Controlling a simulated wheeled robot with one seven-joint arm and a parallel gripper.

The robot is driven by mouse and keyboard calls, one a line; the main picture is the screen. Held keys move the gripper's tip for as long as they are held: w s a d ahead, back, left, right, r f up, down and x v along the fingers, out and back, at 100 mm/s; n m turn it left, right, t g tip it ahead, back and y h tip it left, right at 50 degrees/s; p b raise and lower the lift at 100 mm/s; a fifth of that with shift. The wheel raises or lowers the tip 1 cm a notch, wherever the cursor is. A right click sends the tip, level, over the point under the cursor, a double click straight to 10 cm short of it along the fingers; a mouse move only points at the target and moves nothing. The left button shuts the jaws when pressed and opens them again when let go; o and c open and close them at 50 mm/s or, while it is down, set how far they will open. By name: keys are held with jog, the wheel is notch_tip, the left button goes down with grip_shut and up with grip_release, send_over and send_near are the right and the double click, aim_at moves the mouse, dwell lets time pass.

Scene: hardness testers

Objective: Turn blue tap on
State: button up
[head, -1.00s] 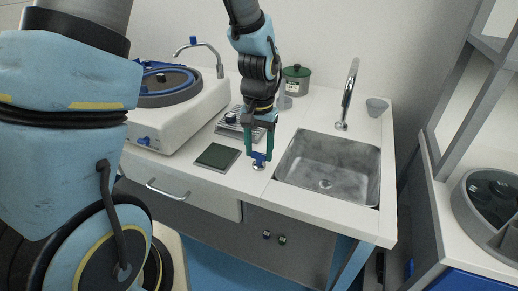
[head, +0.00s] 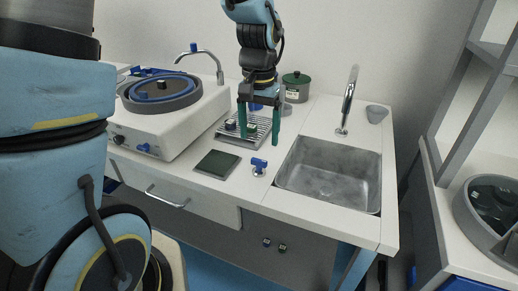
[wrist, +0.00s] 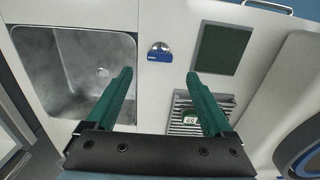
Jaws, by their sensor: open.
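The blue tap (head: 259,164) is a small blue lever on a round metal base, set in the white counter just left of the sink. In the wrist view the blue tap (wrist: 159,57) shows its lever lying crosswise in the picture, ahead of the fingertips. My gripper (head: 259,141) has two green fingers spread wide with nothing between them. It hangs above the counter, behind the tap and clear of it. The wrist view also shows my gripper (wrist: 159,73) open and empty. Whether water runs cannot be seen.
The metal sink (head: 327,204) with a tall faucet (head: 348,100) is to the right. A dark green pad (head: 217,163) lies left of the tap. Behind are a slatted metal tray (head: 228,137) and a green-lidded jar (head: 296,86). A white polishing machine (head: 185,125) stands at left.

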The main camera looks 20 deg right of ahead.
notch_tip(320, 180, up, 4)
jog(key=shift+f, duration=0.25)
jog(key=a+f+n+t, duration=0.1)
jog(key=a+f+n, duration=0.2)
jog(key=a, duration=2.2)
jog(key=w+n, duration=0.1)
jog(key=n, duration=0.3)
jog(key=shift+a+t, duration=0.3)
jog(key=shift+a, duration=0.05)
